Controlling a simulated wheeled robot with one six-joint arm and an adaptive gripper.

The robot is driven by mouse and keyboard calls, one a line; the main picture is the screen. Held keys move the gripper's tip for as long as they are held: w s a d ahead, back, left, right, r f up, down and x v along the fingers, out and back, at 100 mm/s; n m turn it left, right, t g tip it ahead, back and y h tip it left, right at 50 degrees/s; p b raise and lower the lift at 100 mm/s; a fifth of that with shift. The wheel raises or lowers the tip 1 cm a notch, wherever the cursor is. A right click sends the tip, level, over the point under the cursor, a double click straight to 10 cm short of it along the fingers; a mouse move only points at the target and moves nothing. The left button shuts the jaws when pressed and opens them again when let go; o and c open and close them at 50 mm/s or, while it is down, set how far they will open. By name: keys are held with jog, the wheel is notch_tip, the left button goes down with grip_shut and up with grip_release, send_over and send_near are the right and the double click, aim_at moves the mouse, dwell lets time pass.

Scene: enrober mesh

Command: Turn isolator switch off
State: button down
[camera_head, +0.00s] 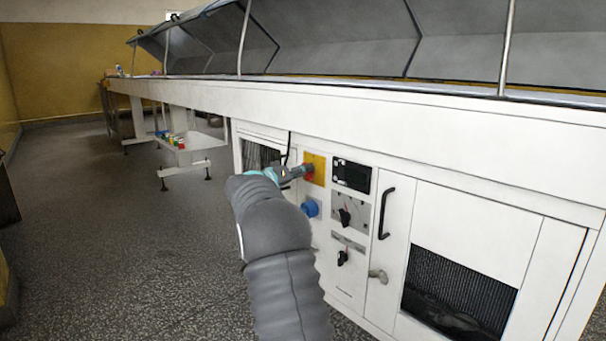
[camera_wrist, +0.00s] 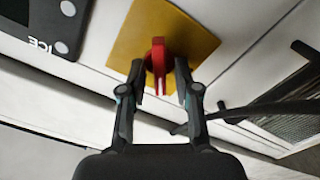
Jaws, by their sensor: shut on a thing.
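The isolator switch has a red handle (camera_wrist: 158,58) on a yellow plate (camera_wrist: 196,42), on the front of the white machine cabinet. In the head view the yellow plate (camera_head: 319,166) shows at the left of the control panel, partly covered by my gripper (camera_head: 304,171). In the wrist view my gripper (camera_wrist: 159,80) has one finger on each side of the red handle and is shut on it. The handle's long side runs roughly up and down in the wrist view. The handle is mostly hidden in the head view.
A blue socket (camera_head: 311,208) sits just below the switch. A black display (camera_head: 351,175) and a panel with a black knob (camera_head: 345,215) are to its right. A black door handle (camera_head: 384,213) sticks out further right. A dark cable (camera_wrist: 262,108) passes near my gripper. Open floor (camera_head: 120,240) lies left.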

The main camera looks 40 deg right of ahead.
jog(key=n, duration=0.3)
jog(key=n+p, duration=0.1)
jog(key=n, duration=0.3)
jog(key=n+p, duration=0.1)
jog(key=n, duration=0.3)
jog(key=shift+w+f, duration=0.15)
jog(key=shift+f, duration=0.1)
dwell(0.4)
jog(key=c, duration=1.2)
grip_release()
jog(key=a, duration=1.2)
jog(key=shift+s, duration=0.45)
jog(key=shift+n, duration=0.3)
